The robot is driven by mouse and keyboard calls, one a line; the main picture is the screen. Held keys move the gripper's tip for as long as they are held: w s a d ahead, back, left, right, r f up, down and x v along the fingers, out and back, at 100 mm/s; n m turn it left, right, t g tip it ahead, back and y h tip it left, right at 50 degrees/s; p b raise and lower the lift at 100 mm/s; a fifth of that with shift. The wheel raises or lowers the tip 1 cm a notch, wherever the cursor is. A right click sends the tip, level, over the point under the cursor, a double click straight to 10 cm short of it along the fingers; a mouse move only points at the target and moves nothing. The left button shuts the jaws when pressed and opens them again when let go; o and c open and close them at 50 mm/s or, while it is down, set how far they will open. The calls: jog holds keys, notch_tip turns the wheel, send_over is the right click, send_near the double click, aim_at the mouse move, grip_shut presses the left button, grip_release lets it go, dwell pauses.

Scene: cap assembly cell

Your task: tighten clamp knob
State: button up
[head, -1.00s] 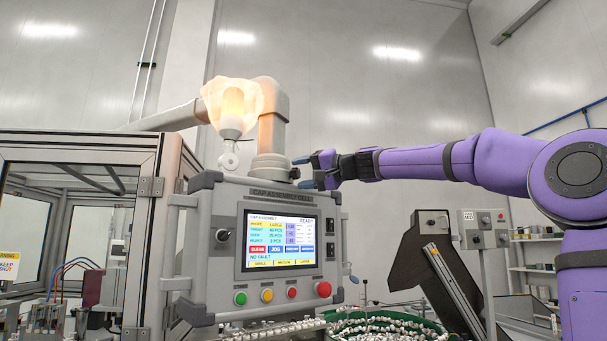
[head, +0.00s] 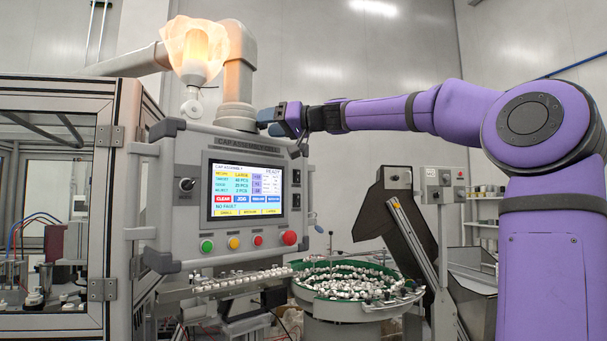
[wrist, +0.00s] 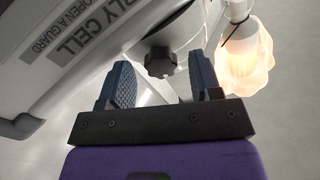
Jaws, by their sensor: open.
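The clamp knob (wrist: 160,62) is black and lobed. It sits on the grey round collar at the foot of the support arm above the panel. In the wrist view it appears between the two blue fingertips of my gripper (wrist: 160,75), with a gap on each side. The fingers are open and hold nothing; how far the knob lies beyond the tips I cannot tell. In the head view my gripper (head: 268,118) is at the collar, over the panel's top right corner, and the knob cannot be made out clearly there.
The control panel (head: 170,215) hangs just below my gripper. A lit lamp with a pale, crumpled cover (head: 198,50) is left of the support arm (head: 238,65). A green-lined bowl (head: 310,285) of small caps stands below. Open air surrounds my forearm.

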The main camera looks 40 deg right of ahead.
jog(key=s+d+r+n, duration=0.1)
jog(key=s+n, duration=0.1)
jog(key=s, duration=0.3)
jog(key=s+d+r+n, duration=0.1)
jog(key=s+d+n, duration=0.1)
jog(key=s, duration=0.4)
jog(key=shift+s+d+r+n, duration=0.2)
jog(key=shift+s+r+n, duration=0.1)
jog(key=shift+n, duration=0.3)
dwell(0.7)
jog(key=shift+w+a+m, duration=0.15)
jog(key=shift+a+m, duration=0.15)
jog(key=shift+w+f+m, duration=0.15)
jog(key=shift+w+m, duration=0.15)
